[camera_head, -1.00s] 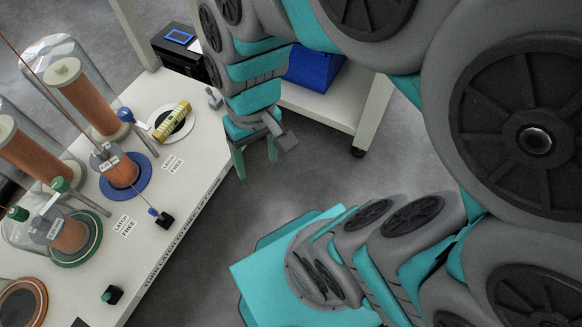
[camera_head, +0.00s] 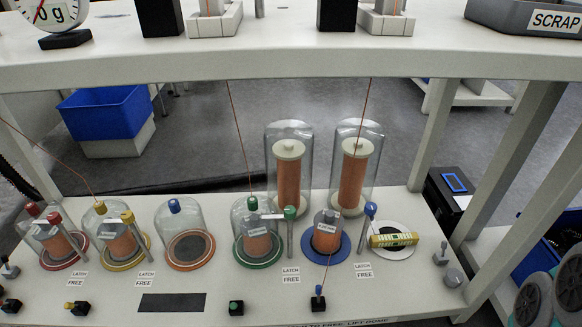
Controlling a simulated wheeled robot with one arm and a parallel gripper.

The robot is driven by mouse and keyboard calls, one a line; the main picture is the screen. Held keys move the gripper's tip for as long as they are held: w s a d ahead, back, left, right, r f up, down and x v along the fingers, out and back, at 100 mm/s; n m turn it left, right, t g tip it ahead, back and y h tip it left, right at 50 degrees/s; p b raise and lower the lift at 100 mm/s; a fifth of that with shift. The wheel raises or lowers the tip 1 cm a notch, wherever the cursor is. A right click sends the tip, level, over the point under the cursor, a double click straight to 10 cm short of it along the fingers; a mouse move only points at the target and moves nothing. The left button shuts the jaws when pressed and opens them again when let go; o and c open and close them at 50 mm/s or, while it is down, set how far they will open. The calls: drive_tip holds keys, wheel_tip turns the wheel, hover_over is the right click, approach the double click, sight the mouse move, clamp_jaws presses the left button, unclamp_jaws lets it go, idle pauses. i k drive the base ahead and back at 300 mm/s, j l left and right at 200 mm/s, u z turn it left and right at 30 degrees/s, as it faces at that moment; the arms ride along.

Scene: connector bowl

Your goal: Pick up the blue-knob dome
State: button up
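The blue-knob dome (camera_head: 178,222) is a clear, round-topped cover with a blue knob on top. It stands upright on an orange ring (camera_head: 211,250) with a dark disc inside, and it looks empty. The blue ring (camera_head: 345,247) further right holds a copper spool (camera_head: 326,240) with no dome seen over it. A blue-tipped post (camera_head: 370,210) stands beside that ring. My gripper is not in view; only parts of my arm show at the lower right edge, well away from the dome.
A yellow-knob dome (camera_head: 100,220) stands left of it and a green-knob dome (camera_head: 241,217) right, both over spools. A red-knob dome (camera_head: 34,222) is farther left. Two tall clear covers (camera_head: 277,132) (camera_head: 345,129) stand behind. An upper shelf (camera_head: 290,55) crosses above. A dark plate (camera_head: 172,303) lies in front.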

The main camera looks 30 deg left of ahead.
sight(179, 223)
drive_tip(key=u, duration=2.1)
drive_tip(key=i+l+z, duration=0.1)
drive_tip(key=z, duration=0.35)
drive_tip(key=i+z, duration=0.3)
drive_tip(key=z, duration=0.15)
